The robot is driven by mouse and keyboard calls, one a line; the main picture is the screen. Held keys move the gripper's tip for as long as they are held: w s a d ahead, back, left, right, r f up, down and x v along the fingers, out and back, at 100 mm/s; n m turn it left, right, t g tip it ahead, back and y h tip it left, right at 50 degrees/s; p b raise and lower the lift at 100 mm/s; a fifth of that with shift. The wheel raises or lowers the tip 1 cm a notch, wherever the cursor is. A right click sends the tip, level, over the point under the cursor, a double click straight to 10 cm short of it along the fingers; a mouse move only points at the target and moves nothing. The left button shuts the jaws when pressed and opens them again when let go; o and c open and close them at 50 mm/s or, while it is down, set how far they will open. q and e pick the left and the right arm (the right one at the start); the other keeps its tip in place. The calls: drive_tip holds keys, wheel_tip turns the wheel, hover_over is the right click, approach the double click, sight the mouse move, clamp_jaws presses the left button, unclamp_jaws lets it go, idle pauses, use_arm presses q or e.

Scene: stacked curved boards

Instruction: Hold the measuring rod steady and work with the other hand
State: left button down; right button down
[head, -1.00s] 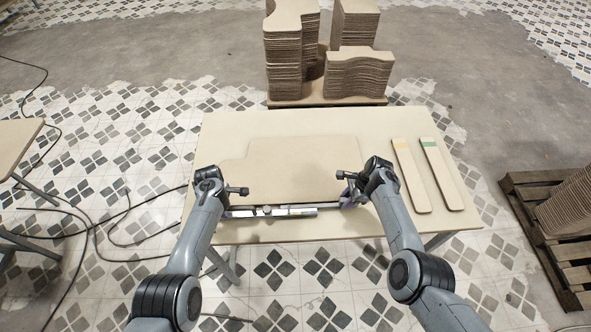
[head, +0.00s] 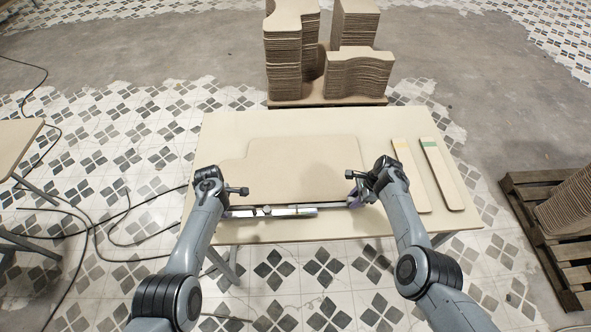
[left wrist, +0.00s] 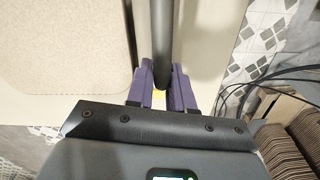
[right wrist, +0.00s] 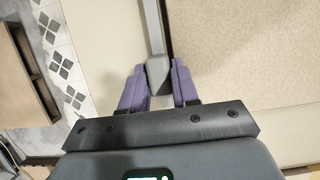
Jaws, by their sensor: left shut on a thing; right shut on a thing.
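The measuring rod (head: 290,211) lies level along the near edge of a large tan board (head: 300,170) on the table. It has a thicker section at left and a thin section at right. My left gripper (head: 224,208) is shut on the rod's left end; the left wrist view shows the dark rod (left wrist: 162,40) between its purple fingers (left wrist: 160,82). My right gripper (head: 356,199) is shut on the rod's right end, near the board's near right corner. The right wrist view shows the grey tapered rod end (right wrist: 157,68) between the purple fingers (right wrist: 157,84).
Two narrow strips, one with a yellow mark (head: 411,176) and one with a green mark (head: 442,172), lie right of my right gripper on the table (head: 240,122). Stacked curved boards (head: 360,75) stand behind the table. A pallet (head: 530,215) stands at right.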

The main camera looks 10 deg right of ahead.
drive_tip(key=shift+d, duration=0.3)
idle(0.4)
drive_tip(key=shift+d, duration=1.1)
drive_tip(key=c, duration=0.9)
unclamp_jaws()
drive_tip(key=shift+v, duration=3.45)
drive_tip(key=shift+s+r, duration=0.1)
drive_tip(key=shift+v, duration=3.45)
